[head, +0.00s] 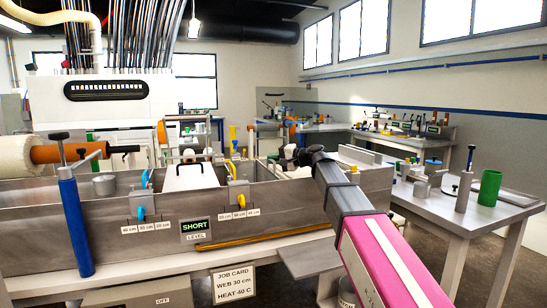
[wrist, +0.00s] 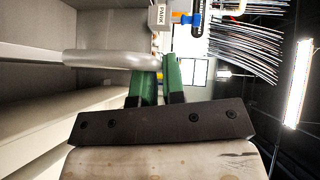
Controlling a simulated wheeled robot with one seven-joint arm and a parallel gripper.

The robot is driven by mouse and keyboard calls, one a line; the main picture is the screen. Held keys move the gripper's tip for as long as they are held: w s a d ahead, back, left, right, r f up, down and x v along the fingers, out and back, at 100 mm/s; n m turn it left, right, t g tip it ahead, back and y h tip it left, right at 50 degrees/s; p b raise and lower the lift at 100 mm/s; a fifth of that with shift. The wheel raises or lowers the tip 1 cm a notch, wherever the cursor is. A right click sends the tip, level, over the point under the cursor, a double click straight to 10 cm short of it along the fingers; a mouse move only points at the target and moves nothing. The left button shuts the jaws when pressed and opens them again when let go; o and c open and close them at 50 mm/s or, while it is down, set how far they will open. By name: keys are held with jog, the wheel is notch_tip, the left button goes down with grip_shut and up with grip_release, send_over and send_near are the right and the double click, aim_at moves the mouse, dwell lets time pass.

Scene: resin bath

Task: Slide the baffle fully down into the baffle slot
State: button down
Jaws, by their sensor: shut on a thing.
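My gripper (head: 287,157) reaches over the right part of the grey metal bath (head: 110,215); its jaws are small and dark in the head view. In the wrist view its two green fingers (wrist: 160,72) are close together and shut on a pale rounded bar (wrist: 108,58), which I take as part of the baffle. The bar lies across the fingertips and extends to the left. The baffle's lower edge and the baffle slot cannot be made out in either view, so I cannot tell how deep it sits.
A white sloped piece (head: 190,177) sits in the bath. A blue post clamp (head: 75,220) stands at its front left. An orange roller (head: 60,153) lies across the left end. A side table (head: 455,218) on the right carries a green cup (head: 490,188) and metal parts.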

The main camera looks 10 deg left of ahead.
jog(key=shift+f, duration=1)
jog(key=c, duration=1.1)
grip_release()
jog(key=shift+d, duration=0.1)
